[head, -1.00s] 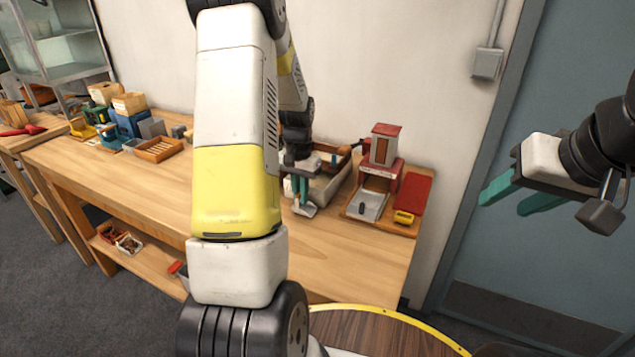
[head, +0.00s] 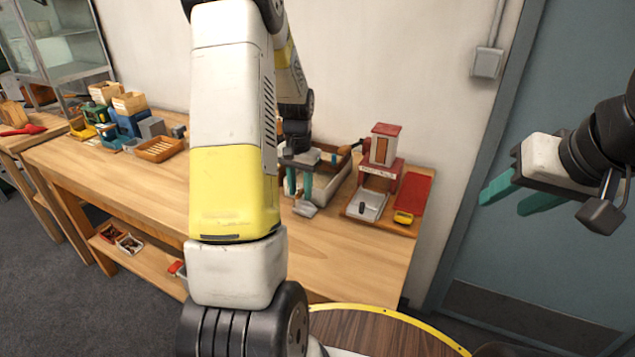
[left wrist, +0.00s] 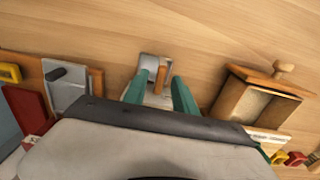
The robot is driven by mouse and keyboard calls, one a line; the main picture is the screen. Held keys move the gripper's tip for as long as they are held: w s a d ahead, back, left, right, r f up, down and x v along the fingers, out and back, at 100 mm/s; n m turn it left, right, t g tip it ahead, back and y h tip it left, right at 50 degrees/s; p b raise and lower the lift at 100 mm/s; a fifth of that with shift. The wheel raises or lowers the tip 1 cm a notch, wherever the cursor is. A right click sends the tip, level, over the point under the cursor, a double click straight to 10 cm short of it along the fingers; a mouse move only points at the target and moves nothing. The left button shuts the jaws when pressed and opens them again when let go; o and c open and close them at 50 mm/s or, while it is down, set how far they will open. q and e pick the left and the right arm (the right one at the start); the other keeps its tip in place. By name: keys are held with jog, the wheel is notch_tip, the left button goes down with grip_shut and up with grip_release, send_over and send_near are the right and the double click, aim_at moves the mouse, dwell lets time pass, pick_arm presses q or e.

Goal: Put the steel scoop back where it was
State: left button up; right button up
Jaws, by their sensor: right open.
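The steel scoop (head: 306,208) lies on the wooden table, in front of a grey bin. In the left wrist view the scoop's grey metal end (left wrist: 152,61) shows beyond my fingertips, with a brown strip, perhaps its handle, between the fingers. My left gripper (head: 299,186) is low over the scoop, pointing down. Its two teal fingers stand apart with a gap between them (left wrist: 161,92); part of the scoop is hidden by the gripper. My right gripper (head: 514,200) is open and empty, in the air at the right, far from the scoop.
Right of the scoop stands a red and white machine (head: 384,146) with a grey tray (head: 366,206), a red pad (head: 414,188) and a yellow piece (head: 403,217). The grey bin (head: 330,184) is close behind. The table's middle (head: 140,190) is clear.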

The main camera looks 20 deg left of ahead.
aim_at(300, 192)
pick_arm(q)
notch_tip(300, 192, up, 10)
jog(key=s+d+r+t, duration=0.3)
jog(key=s+d+r, duration=0.45)
jog(key=r, duration=0.25)
jog(key=s+d+r+t+h, duration=0.1)
jog(key=s+d, duration=0.2)
jog(key=s, duration=0.4)
jog(key=s+d+r+n+t+h, duration=0.1)
jog(key=s+d+t, duration=0.1)
jog(key=s, duration=0.5)
jog(key=shift+s+d+r, duration=0.35)
jog(key=shift+s+d, duration=0.05)
jog(key=shift+d, duration=0.05)
jog(key=shift+a, duration=0.1)
